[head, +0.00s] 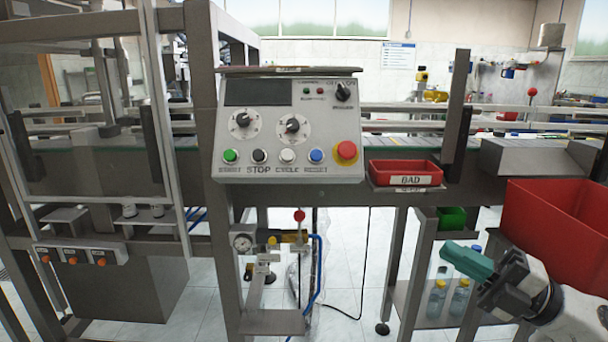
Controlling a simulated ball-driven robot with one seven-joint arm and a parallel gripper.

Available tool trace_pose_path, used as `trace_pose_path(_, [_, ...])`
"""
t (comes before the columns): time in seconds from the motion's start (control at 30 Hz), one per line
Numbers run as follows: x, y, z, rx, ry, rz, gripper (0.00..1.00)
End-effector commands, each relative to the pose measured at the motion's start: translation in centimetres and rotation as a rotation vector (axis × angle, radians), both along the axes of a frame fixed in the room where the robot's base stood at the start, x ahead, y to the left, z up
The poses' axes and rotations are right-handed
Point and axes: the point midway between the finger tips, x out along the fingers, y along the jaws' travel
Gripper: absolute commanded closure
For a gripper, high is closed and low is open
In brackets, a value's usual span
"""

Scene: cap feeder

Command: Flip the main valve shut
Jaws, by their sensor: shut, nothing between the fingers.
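Below the control panel, an air line assembly is mounted on the machine frame. It has a round pressure gauge (241,242), a yellow and dark valve body (290,238) and a red ball knob (299,215) standing above the body. I take this to be the main valve; its lever looks upright, but its details are small. A blue hose (318,270) runs down from its right side. My gripper (452,250) is at the lower right with its teal fingers together and empty, pointing left. It is well to the right of the valve and touches nothing that I can see.
The control panel (290,130) with knobs and buttons hangs above the valve. A red BAD tray (404,173) juts out to its right. A large red bin (560,228) stands beside my arm. Bottles (437,300) sit on a low shelf. A black cable hangs between valve and gripper.

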Motion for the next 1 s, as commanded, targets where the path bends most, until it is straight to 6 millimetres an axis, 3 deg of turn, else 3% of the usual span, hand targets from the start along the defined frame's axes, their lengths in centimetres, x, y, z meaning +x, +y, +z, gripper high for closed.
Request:
trace_pose_path(0.13, [0.9,-0.9,1.4,0.216,0.0,-0.148,1.0])
trace_pose_path(0.27, [1.6,-3.3,1.7,0.432,0.043,-0.314,1.0])
trace_pose_path(0.47, [1.6,-7.8,-1.5,0.731,0.199,-0.565,1.0])
trace_pose_path(0.57, [1.1,-9.8,-4.6,0.858,0.315,-0.689,1.0])
trace_pose_path(0.77, [-1.4,-12.3,-13.1,1.049,0.611,-0.927,1.0])
trace_pose_path(1.0, [-7.7,-11.8,-24.6,1.145,1.059,-1.188,1.0])
